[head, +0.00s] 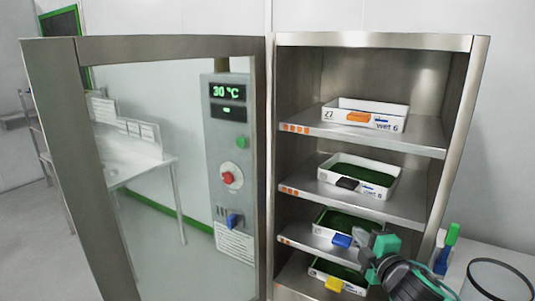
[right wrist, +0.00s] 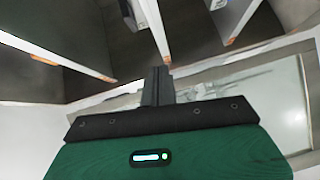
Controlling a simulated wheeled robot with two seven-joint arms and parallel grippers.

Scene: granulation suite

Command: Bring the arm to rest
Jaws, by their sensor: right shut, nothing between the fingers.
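My right gripper (head: 372,243) is at the lower right of the head view, in front of the lower shelves of a steel cabinet. Its green and black wrist comes in from the bottom right. In the right wrist view its fingers (right wrist: 157,84) are together with nothing between them. It overlaps the right end of the third tray (head: 322,229), the one with a blue tag. I cannot tell from the picture whether they touch. My left gripper is not in view.
The cabinet's glass door (head: 170,49) stands open at the left. Trays stand on the shelves: orange-tagged (head: 345,118), black-tagged (head: 390,187) and yellow-tagged (head: 352,288). A control panel (head: 217,150) reads 30 °C. A round container (head: 497,285) and a green-and-blue item (head: 451,236) stand at the lower right.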

